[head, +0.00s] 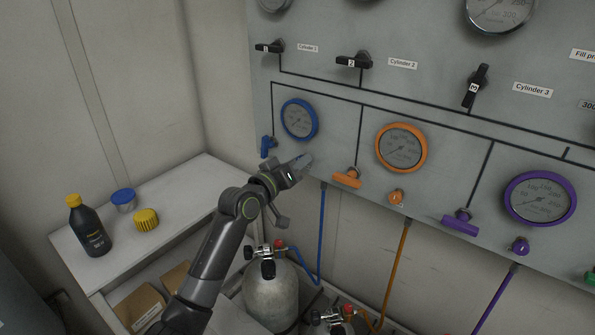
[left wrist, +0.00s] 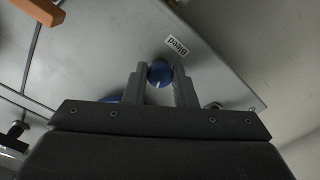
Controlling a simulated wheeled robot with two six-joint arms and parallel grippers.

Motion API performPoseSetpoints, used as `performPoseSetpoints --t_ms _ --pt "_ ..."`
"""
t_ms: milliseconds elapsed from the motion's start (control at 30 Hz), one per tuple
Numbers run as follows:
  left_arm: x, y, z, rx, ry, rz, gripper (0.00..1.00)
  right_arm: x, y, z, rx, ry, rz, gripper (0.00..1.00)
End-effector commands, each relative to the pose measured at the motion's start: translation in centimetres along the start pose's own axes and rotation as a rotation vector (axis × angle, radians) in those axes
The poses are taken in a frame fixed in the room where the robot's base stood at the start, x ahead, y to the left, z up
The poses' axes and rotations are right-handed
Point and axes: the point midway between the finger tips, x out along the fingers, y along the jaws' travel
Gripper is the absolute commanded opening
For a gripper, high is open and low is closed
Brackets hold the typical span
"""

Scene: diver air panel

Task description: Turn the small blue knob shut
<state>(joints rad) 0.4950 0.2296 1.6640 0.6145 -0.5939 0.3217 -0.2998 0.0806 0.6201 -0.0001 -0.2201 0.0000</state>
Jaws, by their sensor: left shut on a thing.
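The small blue knob (left wrist: 160,72) shows in the left wrist view, round and with a white mark, beside a "Bleed" label (left wrist: 177,47). My left gripper (left wrist: 160,80) is shut on it, with one finger on each side. My right gripper is in neither view.
On the grey panel (head: 345,95), a blue lever (head: 267,146) is left of the gripper and an orange handle (head: 347,179) right of it. A blue hose (head: 322,230) hangs below, near a cylinder (head: 270,298). A bottle (head: 90,228) stands on the left shelf.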

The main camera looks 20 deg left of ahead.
Motion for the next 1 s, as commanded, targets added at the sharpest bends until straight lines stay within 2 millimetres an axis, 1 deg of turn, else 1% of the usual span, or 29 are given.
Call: performPoseSetpoints --t_ms 33,100,300,500,733,1000 --pt "0.0 -0.3 0.5 0.041 -0.004 -0.002 0.01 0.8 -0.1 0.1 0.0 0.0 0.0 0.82" --pt "0.0 -0.3 0.4 0.101 -0.003 -0.002 0.01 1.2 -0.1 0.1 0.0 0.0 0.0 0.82" --pt "0.0 -0.3 0.4 0.248 -0.004 -0.002 0.01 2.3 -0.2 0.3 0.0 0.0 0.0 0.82" --pt "0.0 -0.3 0.3 0.352 -0.005 -0.003 0.01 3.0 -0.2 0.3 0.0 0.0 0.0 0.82" --pt "0.0 -0.2 0.2 0.411 -0.006 -0.003 0.01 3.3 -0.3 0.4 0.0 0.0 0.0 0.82" --pt "0.0 -0.2 0.2 0.425 -0.006 -0.003 0.01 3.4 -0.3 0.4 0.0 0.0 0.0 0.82"
